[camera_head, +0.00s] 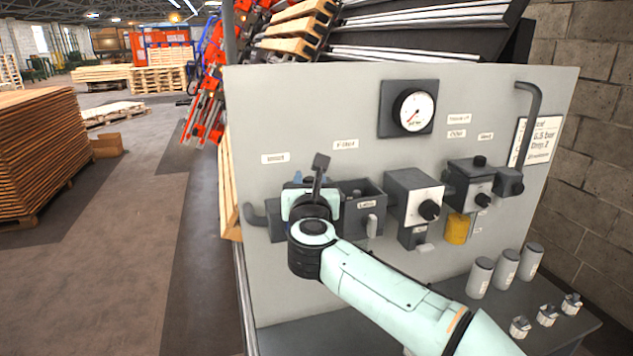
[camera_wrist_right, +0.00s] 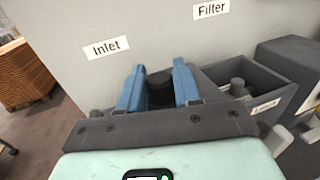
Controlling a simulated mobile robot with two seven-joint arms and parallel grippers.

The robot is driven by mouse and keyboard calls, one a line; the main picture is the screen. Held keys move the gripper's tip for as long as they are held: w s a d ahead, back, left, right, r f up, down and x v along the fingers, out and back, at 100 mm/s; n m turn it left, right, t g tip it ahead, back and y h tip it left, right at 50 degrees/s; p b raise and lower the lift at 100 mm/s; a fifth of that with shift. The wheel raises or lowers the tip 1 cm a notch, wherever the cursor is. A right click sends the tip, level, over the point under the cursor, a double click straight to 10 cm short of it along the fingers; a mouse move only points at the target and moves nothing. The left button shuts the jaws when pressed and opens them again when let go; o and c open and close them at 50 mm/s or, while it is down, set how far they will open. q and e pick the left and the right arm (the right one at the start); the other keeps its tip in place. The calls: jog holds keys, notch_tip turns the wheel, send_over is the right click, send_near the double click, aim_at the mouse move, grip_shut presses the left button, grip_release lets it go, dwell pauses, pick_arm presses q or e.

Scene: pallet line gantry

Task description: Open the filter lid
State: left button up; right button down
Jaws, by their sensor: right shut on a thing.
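My right gripper (camera_head: 311,183) is at the left part of the grey panel, in front of the fittings there, and its arm hides much of them. Whether this part belongs to the filter lid I cannot tell. A "Filter" label (camera_wrist_right: 211,9) is on the panel above, and it also shows in the head view (camera_head: 345,144). Right of the gripper is an open-topped dark grey box (camera_head: 371,190) with a grey cylinder (camera_wrist_right: 238,88) inside. My left gripper is out of view.
The panel (camera_head: 310,110) carries a pressure gauge (camera_head: 413,110), a knob box (camera_head: 415,196) and a pipe (camera_head: 533,100). Several grey cylinders and small valves stand on the shelf (camera_head: 410,335) at lower right. An "Inlet" label (camera_wrist_right: 106,47) is left of the fingers. Open floor lies left.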

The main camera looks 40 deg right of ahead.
jog(key=shift+d+f, duration=0.1)
jog(key=c, duration=0.9)
grip_release()
jog(key=shift+s, duration=0.1)
jog(key=shift+s+a, duration=0.25)
jog(key=b+v, duration=0.3)
jog(key=v, duration=0.9)
jog(key=shift+s, duration=0.3)
